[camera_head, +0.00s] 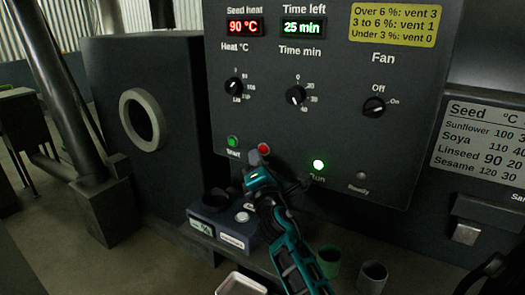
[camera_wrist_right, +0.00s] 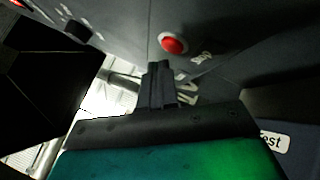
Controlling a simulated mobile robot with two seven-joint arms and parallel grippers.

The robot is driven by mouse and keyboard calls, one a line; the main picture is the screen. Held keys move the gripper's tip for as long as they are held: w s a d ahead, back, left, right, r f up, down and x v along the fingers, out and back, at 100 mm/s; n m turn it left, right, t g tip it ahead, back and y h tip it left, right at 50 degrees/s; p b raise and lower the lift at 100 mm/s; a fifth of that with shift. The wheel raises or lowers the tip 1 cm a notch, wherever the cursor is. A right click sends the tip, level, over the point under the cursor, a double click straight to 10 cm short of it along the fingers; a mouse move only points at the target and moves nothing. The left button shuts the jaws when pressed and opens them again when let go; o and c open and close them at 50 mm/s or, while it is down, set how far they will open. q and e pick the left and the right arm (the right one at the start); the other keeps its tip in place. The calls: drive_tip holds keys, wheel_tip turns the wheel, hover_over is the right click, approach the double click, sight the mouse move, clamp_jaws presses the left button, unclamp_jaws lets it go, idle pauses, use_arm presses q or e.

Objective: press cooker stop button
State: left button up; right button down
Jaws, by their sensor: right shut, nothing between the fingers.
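The cooker panel (camera_head: 335,85) fills the upper middle of the head view. The red button (camera_head: 264,148) sits low on it, right of a green button (camera_head: 232,142) labelled Start. In the right wrist view, the red button (camera_wrist_right: 173,44) shows uncovered, just beyond the closed fingertips (camera_wrist_right: 158,66). I cannot tell whether they touch it. My left gripper is not in view.
The green Run lamp (camera_head: 318,165) is lit; the Ready lamp (camera_head: 362,175) is dark. The displays read 90 °C (camera_head: 244,27) and 25 min (camera_head: 304,28). Knobs sit above the buttons. A small labelled device (camera_head: 222,225) and cups (camera_head: 372,277) stand below the panel.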

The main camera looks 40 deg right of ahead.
drive_tip(key=shift+w+d, duration=0.15)
drive_tip(key=shift+d, duration=0.2)
drive_tip(key=shift+w+d, duration=0.15)
drive_tip(key=shift+d, duration=0.25)
idle(0.8)
drive_tip(key=shift+a, duration=0.1)
drive_tip(key=shift+s+a, duration=0.35)
drive_tip(key=shift+a, duration=0.3)
drive_tip(key=shift+s+a+b, duration=0.1)
drive_tip(key=shift+s+a, duration=0.2)
drive_tip(key=shift+a, duration=0.5)
drive_tip(key=shift+s+a+b, duration=0.1)
drive_tip(key=shift+s+a, duration=0.25)
drive_tip(key=shift+a, duration=0.4)
drive_tip(key=shift+s+a+b, duration=0.1)
drive_tip(key=shift+s+a, duration=0.2)
drive_tip(key=shift+a, duration=0.5)
